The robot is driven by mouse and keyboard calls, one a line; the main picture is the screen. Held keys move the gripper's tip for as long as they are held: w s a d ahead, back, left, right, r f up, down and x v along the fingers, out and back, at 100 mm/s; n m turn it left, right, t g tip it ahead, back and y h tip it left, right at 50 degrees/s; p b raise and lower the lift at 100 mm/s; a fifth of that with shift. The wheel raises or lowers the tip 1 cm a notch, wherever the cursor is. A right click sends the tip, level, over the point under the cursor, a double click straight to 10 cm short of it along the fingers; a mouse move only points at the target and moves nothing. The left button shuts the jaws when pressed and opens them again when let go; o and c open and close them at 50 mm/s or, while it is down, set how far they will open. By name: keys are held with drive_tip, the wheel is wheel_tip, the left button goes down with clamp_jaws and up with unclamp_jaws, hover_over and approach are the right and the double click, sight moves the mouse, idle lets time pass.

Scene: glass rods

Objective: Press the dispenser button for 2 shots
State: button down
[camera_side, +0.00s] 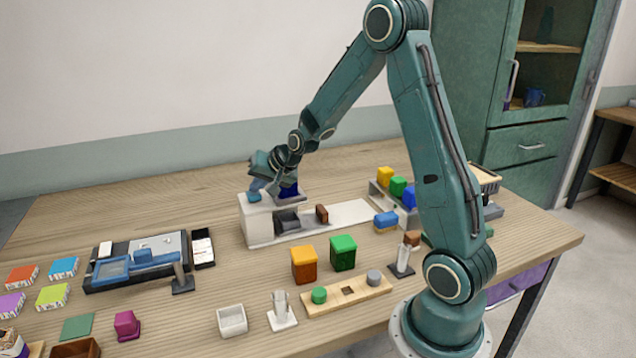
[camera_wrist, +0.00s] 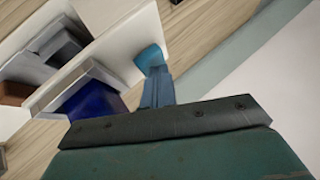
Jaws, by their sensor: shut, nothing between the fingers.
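The dispenser (camera_side: 259,226) is a white box with a long low base, standing toward the back of the table; its white body fills the upper middle of the wrist view (camera_wrist: 122,38). Its light-blue button (camera_side: 254,197) is on top at the left end and also shows in the wrist view (camera_wrist: 150,57). My gripper (camera_side: 256,186) is shut and empty, pointing down right over the button. In the wrist view its closed fingertips (camera_wrist: 158,72) overlap the button's near edge; I cannot tell whether they touch or press it.
A dark grey cup (camera_side: 287,221) and a brown block (camera_side: 322,214) sit at the dispenser's front.

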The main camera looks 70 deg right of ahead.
sight(258, 194)
drive_tip(key=shift+w+r, duration=0.15)
drive_tip(key=shift+r, duration=2.25)
drive_tip(key=s+a+r+n+g, duration=0.1)
drive_tip(key=s+a+r+n, duration=0.6)
drive_tip(key=s+a, duration=0.6)
drive_tip(key=s+a+n+g, duration=0.1)
drive_tip(key=s+a+n, duration=0.1)
drive_tip(key=s, duration=0.6)
drive_tip(key=s+a+r+n+g+y, duration=0.1)
drive_tip(key=s+a, duration=0.3)
drive_tip(key=s, duration=0.5)
drive_tip(key=shift+r+n, duration=0.2)
drive_tip(key=shift+n, duration=0.3)
drive_tip(key=shift+w+r, duration=0.1)
